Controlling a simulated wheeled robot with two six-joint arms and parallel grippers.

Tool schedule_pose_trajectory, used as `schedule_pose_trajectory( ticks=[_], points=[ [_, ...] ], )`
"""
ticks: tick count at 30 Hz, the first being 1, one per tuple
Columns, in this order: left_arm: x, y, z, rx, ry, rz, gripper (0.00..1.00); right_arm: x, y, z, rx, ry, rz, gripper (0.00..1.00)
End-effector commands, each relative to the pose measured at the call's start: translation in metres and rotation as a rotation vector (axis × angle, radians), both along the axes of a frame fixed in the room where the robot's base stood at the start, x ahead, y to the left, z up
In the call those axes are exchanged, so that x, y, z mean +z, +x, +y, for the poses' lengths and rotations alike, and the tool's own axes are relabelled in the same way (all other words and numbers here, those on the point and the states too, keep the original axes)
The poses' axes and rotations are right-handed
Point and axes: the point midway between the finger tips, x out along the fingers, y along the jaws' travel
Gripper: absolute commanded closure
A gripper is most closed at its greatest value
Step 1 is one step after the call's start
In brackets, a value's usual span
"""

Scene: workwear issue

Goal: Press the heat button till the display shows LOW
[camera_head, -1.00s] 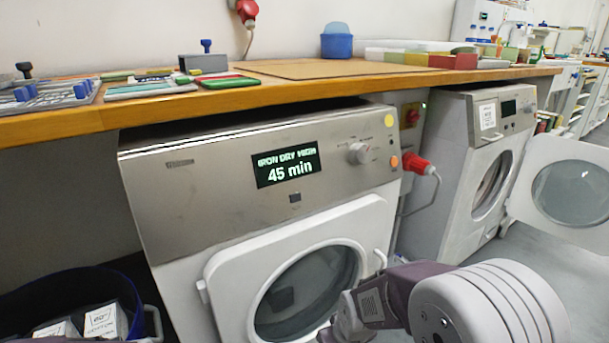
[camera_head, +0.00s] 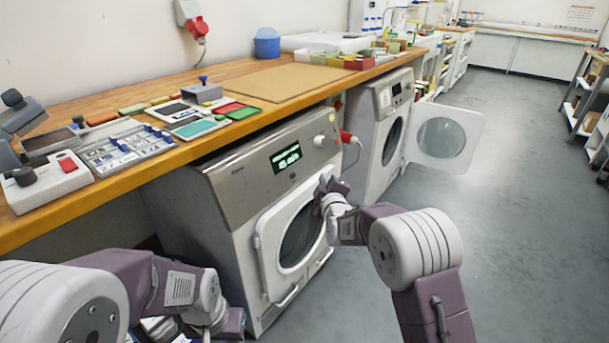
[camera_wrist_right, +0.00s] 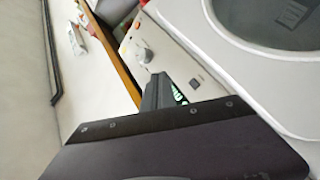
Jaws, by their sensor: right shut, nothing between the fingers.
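The near dryer (camera_head: 250,184) stands under the wooden counter. Its display (camera_head: 286,157) has lit green text in two lines, too small to read surely; it also shows in part in the wrist view (camera_wrist_right: 179,92). A small dark button (camera_head: 293,176) sits below the display, and in the wrist view (camera_wrist_right: 195,83) it is clear of my fingers. Its label is not readable. My right gripper (camera_head: 329,186) is shut and empty, in front of the dryer, right of and below the display. My left gripper is low at the left, mostly hidden or cut off.
The dryer's knob (camera_head: 319,141) is right of the display. A red plug (camera_head: 346,137) sticks out beside the dryer. A second dryer (camera_head: 377,147) has its round door (camera_head: 441,138) open. The counter (camera_head: 172,158) overhangs the near dryer.

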Motion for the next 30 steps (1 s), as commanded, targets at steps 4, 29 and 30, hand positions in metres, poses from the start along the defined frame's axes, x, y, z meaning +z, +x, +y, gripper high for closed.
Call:
schedule_pose_trajectory(
  ticks=[4,29,30],
  points=[
    [-0.001,0.0,0.0,0.0,0.0,0.0,0.64,-0.001,0.0,0.0,0.0,0.001,0.001,1.0],
    [0.021,0.0,0.0,0.0,0.0,0.0,0.64,-0.025,0.046,0.064,0.0,0.003,0.004,1.0],
    [0.021,0.0,0.0,0.0,0.0,0.0,0.64,-0.026,0.047,0.065,-0.001,0.002,0.004,1.0]
  ],
)
